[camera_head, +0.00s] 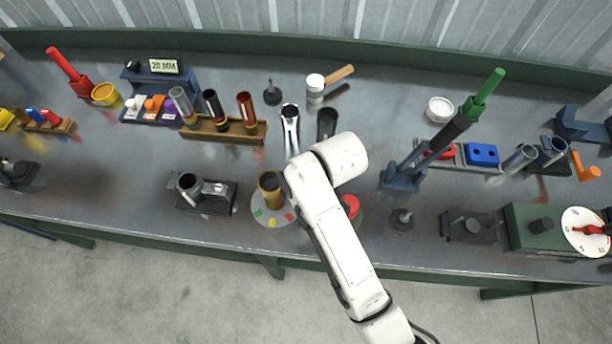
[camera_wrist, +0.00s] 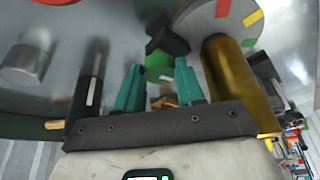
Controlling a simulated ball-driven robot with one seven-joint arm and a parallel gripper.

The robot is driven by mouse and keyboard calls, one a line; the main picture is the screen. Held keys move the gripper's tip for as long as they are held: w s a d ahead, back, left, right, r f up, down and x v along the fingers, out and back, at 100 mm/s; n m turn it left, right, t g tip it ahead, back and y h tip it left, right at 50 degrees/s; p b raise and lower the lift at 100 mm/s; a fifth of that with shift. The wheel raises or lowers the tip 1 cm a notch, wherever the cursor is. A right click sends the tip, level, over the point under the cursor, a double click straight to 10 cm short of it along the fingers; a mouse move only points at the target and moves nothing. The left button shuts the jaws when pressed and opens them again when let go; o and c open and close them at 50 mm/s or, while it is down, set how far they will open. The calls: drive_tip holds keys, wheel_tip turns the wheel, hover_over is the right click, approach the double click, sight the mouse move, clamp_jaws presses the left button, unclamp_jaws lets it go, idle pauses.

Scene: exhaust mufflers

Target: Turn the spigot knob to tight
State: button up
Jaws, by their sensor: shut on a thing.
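In the wrist view, my gripper (camera_wrist: 160,75) has its two teal fingers on either side of a green cylindrical piece (camera_wrist: 158,68), closed on it. A black lobed knob part (camera_wrist: 166,36) joins this piece just beyond the fingertips; I take the two together as the spigot knob. A grey disc (camera_wrist: 195,22) with red, yellow and green marks lies beside it. A brass cylinder (camera_wrist: 232,85) stands close to the right finger. In the head view, the disc (camera_head: 258,212) and brass cylinder (camera_head: 270,188) show left of my arm, which hides my fingers and the knob.
A dark block with grey cylinders (camera_head: 206,194) stands left of the disc. A red round piece (camera_head: 351,205) is partly behind my arm. A green box with a dial (camera_head: 585,232) is far right.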

drive_tip(key=shift+m, duration=0.5)
drive_tip(key=o, duration=1)
drive_tip(key=shift+o, duration=0.2)
drive_tip(key=b+v, duration=0.1)
drive_tip(key=v, duration=0.9)
drive_tip(key=shift+s+r, duration=0.2)
drive_tip(key=shift+r, duration=0.2)
drive_tip(key=s+d+f+m+t+h, duration=0.1)
drive_tip(key=s+d+f+m, duration=0.2)
drive_tip(key=d, duration=0.6)
drive_tip(key=s+d+f+m+h, duration=0.1)
drive_tip(key=s+d+m, duration=0.1)
drive_tip(key=s+d, duration=0.45)
drive_tip(key=s+d+f+m+t+h, duration=0.1)
drive_tip(key=s+d+f+m, duration=0.15)
drive_tip(key=d, duration=0.75)
drive_tip(key=s+d+f+m+g+b, duration=0.1)
drive_tip(key=s+f+g+b, duration=0.3)
drive_tip(key=s+f, duration=0.6)
drive_tip(key=shift+s+d+m+h, duration=0.3)
drive_tip(key=shift+s+d+m, duration=0.05)
drive_tip(key=shift+s+d, duration=0.2)
